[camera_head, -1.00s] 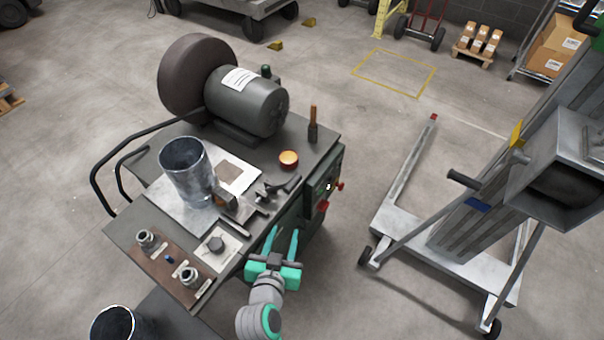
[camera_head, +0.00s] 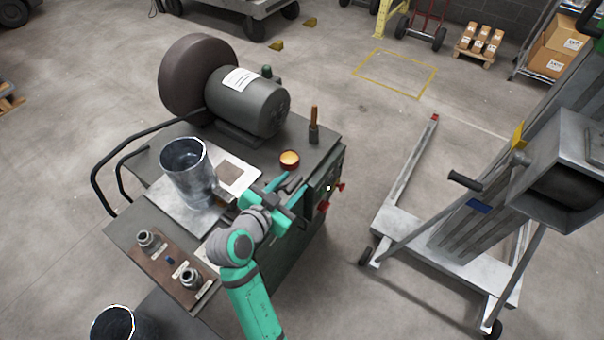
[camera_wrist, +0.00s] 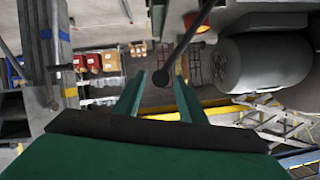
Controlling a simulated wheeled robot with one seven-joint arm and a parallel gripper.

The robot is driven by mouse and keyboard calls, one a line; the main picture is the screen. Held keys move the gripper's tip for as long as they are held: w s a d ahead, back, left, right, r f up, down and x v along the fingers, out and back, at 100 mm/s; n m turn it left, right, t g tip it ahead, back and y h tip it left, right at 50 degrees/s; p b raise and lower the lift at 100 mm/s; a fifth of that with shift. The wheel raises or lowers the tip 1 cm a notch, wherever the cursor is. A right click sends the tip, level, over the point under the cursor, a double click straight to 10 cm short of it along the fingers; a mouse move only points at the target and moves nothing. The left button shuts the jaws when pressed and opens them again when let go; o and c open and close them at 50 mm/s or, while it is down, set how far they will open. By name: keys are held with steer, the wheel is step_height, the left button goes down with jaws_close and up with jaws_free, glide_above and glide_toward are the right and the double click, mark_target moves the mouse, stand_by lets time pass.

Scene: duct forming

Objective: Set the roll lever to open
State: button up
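A dark lever rod with a round ball end (camera_wrist: 161,78), which looks like the roll lever, slants down from the top in the wrist view. My gripper (camera_wrist: 160,84) is open. The ball end shows between its two teal fingertips, with a visible gap on each side; I cannot tell how deep it sits. In the head view my gripper (camera_head: 287,186) is over the right edge of the grey bench (camera_head: 225,278), and my arm hides much of the mechanism there. No open or closed marking can be read.
A metal cylinder (camera_head: 186,172) stands left of my gripper. Red knobs (camera_head: 340,187) stick out from the bench side. A motor (camera_head: 245,100) is at the back. Floor is free toward the lift (camera_head: 450,240).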

mark_target(302, 175)
steer(key=x, duration=0.6)
steer(key=shift+w+d+f, duration=0.15)
steer(key=shift+w+d, duration=0.05)
steer(key=shift+w, duration=0.05)
steer(key=shift+c, duration=0.2)
jaws_close()
